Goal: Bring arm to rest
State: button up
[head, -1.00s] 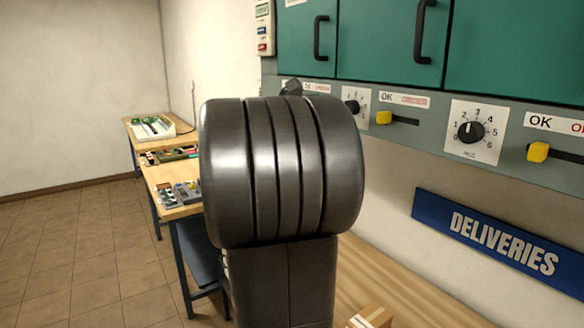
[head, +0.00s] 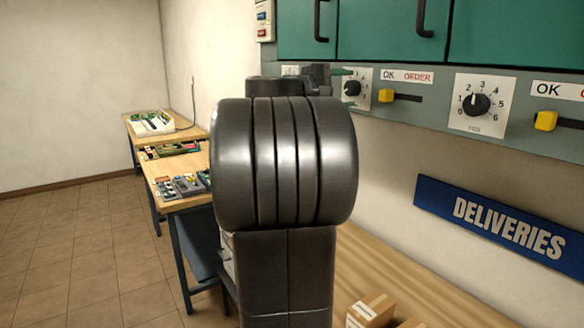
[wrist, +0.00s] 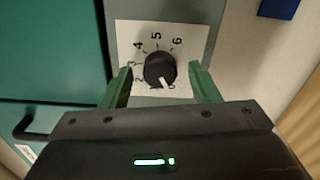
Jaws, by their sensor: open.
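My gripper (wrist: 163,88) is open in the wrist view, with one green finger on each side of a black dial knob (wrist: 160,70). The knob sits on a white numbered plate (wrist: 190,37). No contact between fingers and knob shows, and I cannot tell how deep the fingers reach. In the head view, my gripper (head: 343,82) shows partly beyond my large dark arm link, with its green fingers at the left-hand dial plate (head: 364,99). The rest of my arm hides much of the gripper.
Green cabinets (head: 390,35) with dark handles hang above a grey panel with yellow sliders (head: 386,95) and another dial (head: 476,104). Below are a blue DELIVERIES sign (head: 505,228) and a wooden counter (head: 390,270) with cardboard boxes (head: 370,309). Benches (head: 180,165) stand at left, beside open floor.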

jog(key=m+b, duration=0.2)
jog(key=m, duration=0.3)
jog(key=shift+f+m, duration=0.1)
jog(key=shift+m, duration=0.3)
jog(key=m+b, duration=0.1)
jog(key=m, duration=0.4)
